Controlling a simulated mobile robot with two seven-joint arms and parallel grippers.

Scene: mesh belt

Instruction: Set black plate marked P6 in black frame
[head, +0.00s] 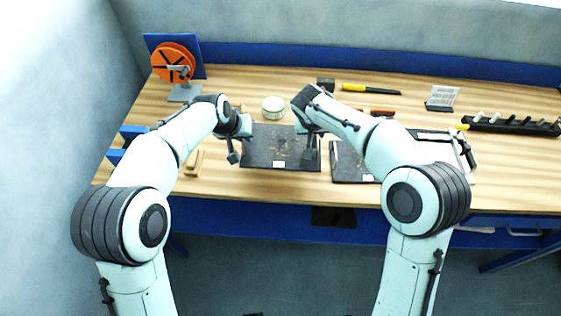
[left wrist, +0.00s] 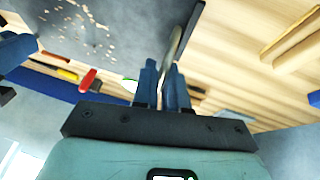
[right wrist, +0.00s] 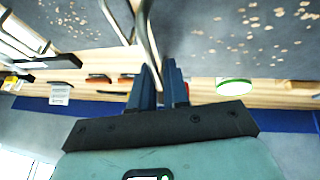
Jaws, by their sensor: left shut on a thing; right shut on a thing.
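A black speckled plate (head: 262,150) with a small white label lies level between my two grippers in the head view; the label's writing is too small to read. My left gripper (head: 235,154) is shut on the handle (left wrist: 183,40) at the plate's left end. My right gripper (head: 311,154) is shut on the handle (right wrist: 146,42) at its right end. The plate's speckled face also shows in the left wrist view (left wrist: 85,28) and right wrist view (right wrist: 235,40). A second dark panel (head: 347,163) lies to the right, partly hidden by my right arm; I cannot tell whether it is the frame.
A round green-and-white tin (head: 273,107) stands behind the plate. A yellow-handled tool (head: 370,89), a small card stand (head: 441,98) and a black rack (head: 510,125) sit farther back and right. An orange reel (head: 172,62) stands at the back left.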

